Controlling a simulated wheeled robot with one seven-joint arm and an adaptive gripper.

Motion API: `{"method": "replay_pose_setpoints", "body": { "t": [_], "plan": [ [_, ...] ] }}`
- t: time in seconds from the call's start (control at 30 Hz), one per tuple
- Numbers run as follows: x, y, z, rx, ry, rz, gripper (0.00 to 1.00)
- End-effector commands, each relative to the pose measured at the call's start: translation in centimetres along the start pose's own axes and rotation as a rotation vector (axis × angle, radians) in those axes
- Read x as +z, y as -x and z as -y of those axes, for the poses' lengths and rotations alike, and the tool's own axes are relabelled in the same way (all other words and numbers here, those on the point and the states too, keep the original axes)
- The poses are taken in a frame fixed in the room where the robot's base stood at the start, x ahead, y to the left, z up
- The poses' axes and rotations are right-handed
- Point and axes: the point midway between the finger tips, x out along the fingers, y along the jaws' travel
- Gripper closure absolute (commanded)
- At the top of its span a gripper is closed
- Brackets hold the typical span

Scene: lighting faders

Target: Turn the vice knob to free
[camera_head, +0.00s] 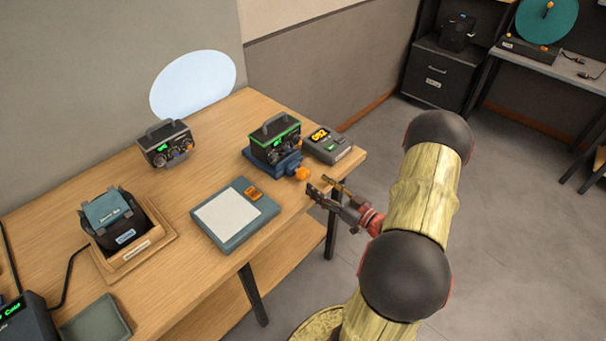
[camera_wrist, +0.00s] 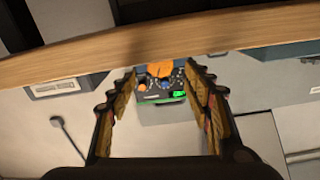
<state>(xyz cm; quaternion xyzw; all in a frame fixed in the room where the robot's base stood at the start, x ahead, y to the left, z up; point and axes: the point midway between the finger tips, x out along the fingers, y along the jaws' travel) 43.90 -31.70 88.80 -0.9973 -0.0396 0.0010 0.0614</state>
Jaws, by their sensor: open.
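The vice (camera_head: 284,164) is a blue block on the wooden table, near its right end, with a black, green-lit device (camera_head: 275,142) standing on it. The orange vice knob (camera_head: 302,174) sticks out of the vice's front right side. It also shows in the wrist view as an orange shape (camera_wrist: 160,70), between my fingertips in the picture. My gripper (camera_head: 325,187) is open and empty, just in front of the knob to its lower right and apart from it. In the wrist view my two fingers (camera_wrist: 160,82) stand wide on either side. The knob's markings are too small to read.
A grey device with an orange display (camera_head: 327,143) stands right of the vice. A second black device (camera_head: 166,144) stands behind left. A teal pad with a white sheet (camera_head: 234,215) lies in front. The table edge runs near my gripper; open floor lies right.

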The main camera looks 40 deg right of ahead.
Motion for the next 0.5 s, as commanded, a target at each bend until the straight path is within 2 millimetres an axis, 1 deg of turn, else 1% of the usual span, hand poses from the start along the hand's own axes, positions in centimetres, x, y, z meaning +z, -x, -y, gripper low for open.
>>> {"method": "replay_pose_setpoints", "body": {
  "t": [0.03,0.3,0.4,0.5],
  "plan": [
    [0.1,-0.7,0.1,-0.003,0.002,0.000,0.50],
    [0.2,-4.8,0.1,-0.003,0.002,0.001,0.50],
    [0.1,-5.9,0.0,-0.001,0.002,0.002,0.50],
    [0.1,-6.6,0.0,-0.001,0.002,0.003,0.50]
  ]
}}
